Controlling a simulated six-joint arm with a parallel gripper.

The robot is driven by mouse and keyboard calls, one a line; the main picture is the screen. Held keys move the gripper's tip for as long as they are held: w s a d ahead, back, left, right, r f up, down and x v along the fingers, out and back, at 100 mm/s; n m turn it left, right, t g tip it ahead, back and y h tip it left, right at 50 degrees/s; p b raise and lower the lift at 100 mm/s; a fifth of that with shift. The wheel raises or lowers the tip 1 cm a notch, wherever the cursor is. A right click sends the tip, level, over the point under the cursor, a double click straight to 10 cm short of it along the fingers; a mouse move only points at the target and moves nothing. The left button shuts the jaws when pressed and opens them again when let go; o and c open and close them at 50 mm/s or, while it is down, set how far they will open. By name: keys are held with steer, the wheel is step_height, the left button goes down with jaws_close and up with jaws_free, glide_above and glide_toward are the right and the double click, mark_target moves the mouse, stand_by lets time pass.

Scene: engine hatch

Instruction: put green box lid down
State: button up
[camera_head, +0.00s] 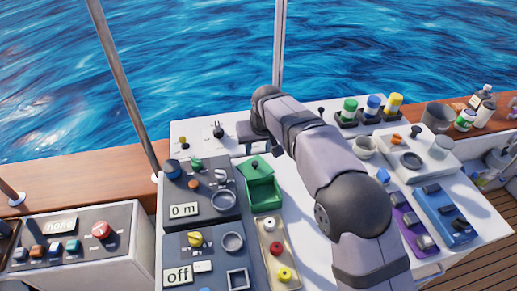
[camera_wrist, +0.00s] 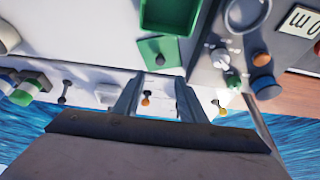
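The green box (camera_head: 265,192) stands open on the white worktop and shows its inside. Its green lid (camera_head: 254,168), with a small dark knob, rests on the worktop just behind the box, with its knob up. In the wrist view the lid (camera_wrist: 157,52) sits close to the box (camera_wrist: 170,17), slightly turned. My gripper (camera_head: 246,134) is behind and above the lid. In the wrist view its two fingers (camera_wrist: 157,90) are spread apart with nothing held between them, and the lid lies beyond their tips.
Switch panels with knobs and displays (camera_head: 184,210) stand left of the box. A tray with red, white and yellow knobs (camera_head: 270,250) is in front. A small lever panel (camera_head: 200,134) is at the back. Colored jars (camera_head: 372,107) stand right, beyond my arm. Some bare worktop surrounds the lid.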

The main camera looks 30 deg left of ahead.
steer(key=shift+d+r, duration=0.1)
steer(key=d+m+g+h, duration=0.15)
steer(key=d+m, duration=0.35)
steer(key=d, duration=2.6)
steer(key=s+d+f+m+g+h, duration=0.1)
steer(key=s+d+f+m, duration=0.1)
steer(key=s+d, duration=0.6)
steer(key=s+d+f+m, duration=0.2)
steer(key=s+d+f, duration=0.2)
steer(key=s+d, duration=0.5)
steer(key=shift+s+d+g+h, duration=0.25)
steer(key=shift+s+g+h, duration=0.1)
steer(key=shift+s, duration=0.8)
